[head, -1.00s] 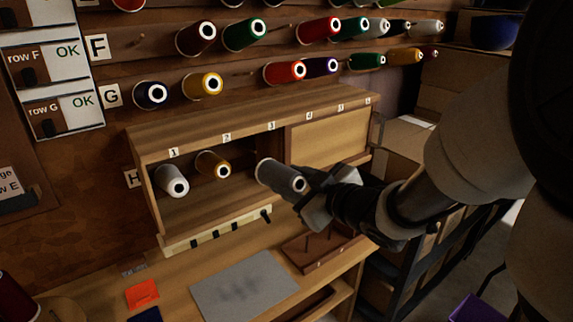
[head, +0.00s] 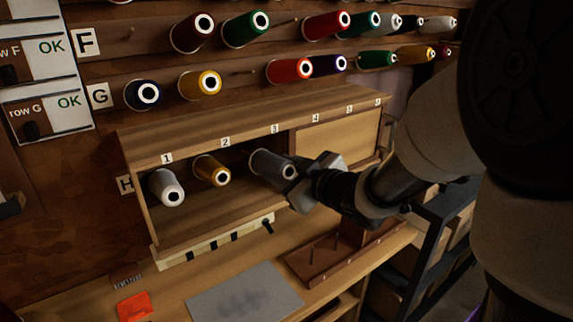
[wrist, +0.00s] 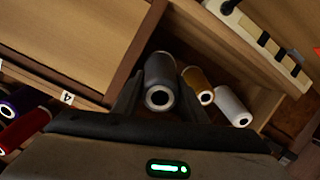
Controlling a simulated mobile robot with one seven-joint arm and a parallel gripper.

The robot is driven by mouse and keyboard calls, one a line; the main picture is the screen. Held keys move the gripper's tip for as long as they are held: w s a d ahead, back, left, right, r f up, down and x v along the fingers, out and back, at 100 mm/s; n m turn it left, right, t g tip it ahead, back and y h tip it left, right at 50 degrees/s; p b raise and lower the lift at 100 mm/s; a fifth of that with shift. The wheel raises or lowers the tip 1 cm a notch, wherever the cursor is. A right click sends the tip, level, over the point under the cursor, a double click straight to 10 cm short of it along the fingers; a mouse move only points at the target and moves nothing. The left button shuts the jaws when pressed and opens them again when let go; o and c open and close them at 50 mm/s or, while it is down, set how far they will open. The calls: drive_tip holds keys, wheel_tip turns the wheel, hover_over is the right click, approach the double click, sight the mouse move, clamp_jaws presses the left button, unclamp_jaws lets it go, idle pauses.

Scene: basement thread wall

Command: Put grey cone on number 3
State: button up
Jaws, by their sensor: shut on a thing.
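The grey cone (head: 266,163) is in my gripper (head: 292,172), inside the open part of the wooden shelf box below the number 3 label (head: 274,129). Its round end with a dark hole faces out. In the wrist view the grey cone (wrist: 159,82) sits between the two fingers of my gripper (wrist: 160,98), which are shut on it. A peg behind the cone is hidden, so I cannot tell whether the cone is on one.
A white cone (head: 166,187) is under number 1 and a gold cone (head: 211,170) under number 2, close left of the grey cone. A wooden panel (head: 338,142) closes the box to the right. A power strip (head: 214,240) runs along the box's lower front.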

drive_tip(key=shift+b+x, duration=0.9)
drive_tip(key=shift+x, duration=3.5)
drive_tip(key=shift+f, duration=0.1)
drive_tip(key=o, duration=1.3)
